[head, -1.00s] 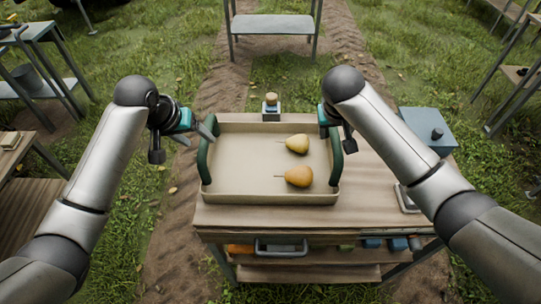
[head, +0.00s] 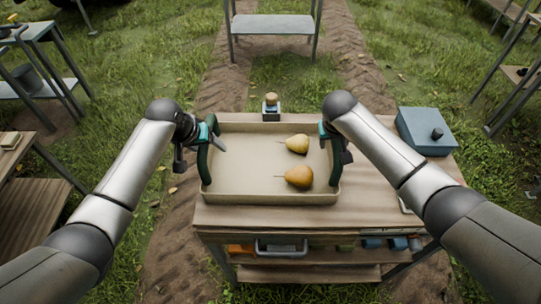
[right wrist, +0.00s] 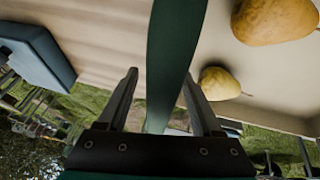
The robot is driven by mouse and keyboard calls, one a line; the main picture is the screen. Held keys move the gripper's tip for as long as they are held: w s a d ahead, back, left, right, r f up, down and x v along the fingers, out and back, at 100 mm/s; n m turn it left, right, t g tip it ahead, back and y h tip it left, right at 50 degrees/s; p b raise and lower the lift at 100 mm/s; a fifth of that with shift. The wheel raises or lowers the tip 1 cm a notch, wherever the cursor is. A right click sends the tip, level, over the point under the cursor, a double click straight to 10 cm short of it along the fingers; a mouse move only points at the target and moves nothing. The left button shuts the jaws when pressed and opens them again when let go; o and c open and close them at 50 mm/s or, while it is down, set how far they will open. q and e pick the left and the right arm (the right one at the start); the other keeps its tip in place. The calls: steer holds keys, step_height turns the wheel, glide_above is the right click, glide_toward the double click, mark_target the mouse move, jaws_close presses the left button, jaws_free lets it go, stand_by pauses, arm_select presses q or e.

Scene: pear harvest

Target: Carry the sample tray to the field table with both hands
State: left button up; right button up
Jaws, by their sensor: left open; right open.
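The beige sample tray (head: 262,198) lies flat on a wooden bench (head: 385,212) in the head view, with two pears (head: 298,176) in its right half. It has a dark green handle at each side. My left gripper (head: 219,140) is open at the left handle (head: 204,162), with a finger showing over the tray's inner side. My right gripper (right wrist: 160,78) is open, with the right handle (right wrist: 172,45) passing between its fingers in the right wrist view. In the head view my right wrist partly hides that handle. A grey table (head: 272,24) stands behind, across the grass.
A small scale-like device with a round item (head: 271,106) stands behind the tray. A blue box (head: 426,131) is at the bench's right rear. Shelves below hold several items. More tables stand left and right; a dirt track runs to the back.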

arm_select(q)
steer(key=shift+c, duration=0.4)
arm_select(e)
steer(key=shift+c, duration=0.4)
arm_select(q)
jaws_close()
arm_select(e)
jaws_close()
steer(key=shift+r, duration=0.1)
